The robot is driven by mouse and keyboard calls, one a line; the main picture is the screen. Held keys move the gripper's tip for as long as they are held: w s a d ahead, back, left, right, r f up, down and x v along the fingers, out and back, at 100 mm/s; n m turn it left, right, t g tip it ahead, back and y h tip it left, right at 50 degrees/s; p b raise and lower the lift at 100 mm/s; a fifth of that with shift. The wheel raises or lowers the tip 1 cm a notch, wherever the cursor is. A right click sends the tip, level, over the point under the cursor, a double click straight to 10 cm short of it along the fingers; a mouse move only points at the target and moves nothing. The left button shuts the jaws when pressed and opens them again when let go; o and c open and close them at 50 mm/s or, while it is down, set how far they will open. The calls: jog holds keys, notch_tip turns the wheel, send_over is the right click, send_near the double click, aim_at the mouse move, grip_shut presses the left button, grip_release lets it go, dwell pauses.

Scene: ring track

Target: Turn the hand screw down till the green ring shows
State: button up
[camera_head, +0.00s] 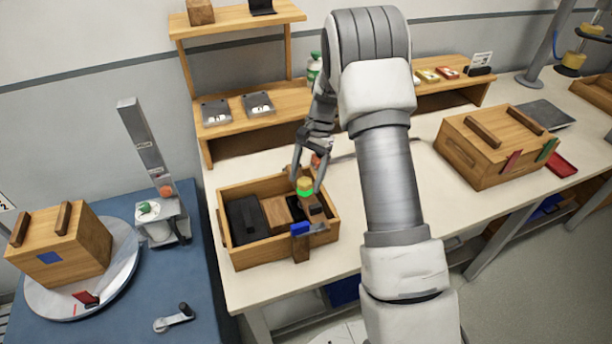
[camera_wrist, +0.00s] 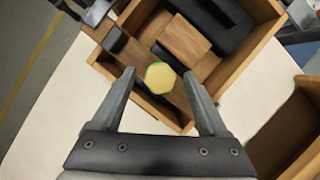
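The hand screw has a yellow knob (camera_head: 305,182) standing on a wooden bar (camera_head: 314,207) across the right part of an open wooden box (camera_head: 262,258). A bright green ring (camera_head: 304,192) shows just under the knob in the head view. In the wrist view the yellow knob (camera_wrist: 160,78) is seen from above, with a thin green edge. My gripper (camera_head: 306,186) points down over it with one finger on each side. In the wrist view my gripper (camera_wrist: 159,74) is open, with a visible gap between each fingertip and the knob.
The box holds a black case (camera_head: 247,220) and a wooden block (camera_head: 283,212). A blue piece (camera_head: 300,229) sits at the bar's front end. A closed wooden box (camera_head: 490,150) stands to the right. A wooden shelf (camera_head: 235,110) is behind. The white tabletop (camera_head: 262,288) in front is clear.

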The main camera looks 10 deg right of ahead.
jog(key=shift+r, duration=0.1)
jog(key=v, duration=1.7)
jog(key=shift+r, duration=0.15)
jog(key=s+a+r+n+t+h, duration=0.2)
jog(key=s+a+r+n+t, duration=0.15)
jog(key=s+r, duration=0.9)
jog(key=s+a+f+n+t, duration=0.1)
jog(key=s+n+t, duration=0.1)
jog(key=s, duration=0.7)
jog(key=s+f+n+t+h, duration=0.1)
jog(key=s+f+n+t, duration=0.1)
jog(key=s, duration=0.7)
jog(key=shift+s+a+f+n+t, duration=0.25)
jog(key=shift+a+f+n+t, duration=0.25)
jog(key=shift+n, duration=0.65)
jog(key=shift+d+r, duration=0.1)
jog(key=shift+r, duration=0.1)
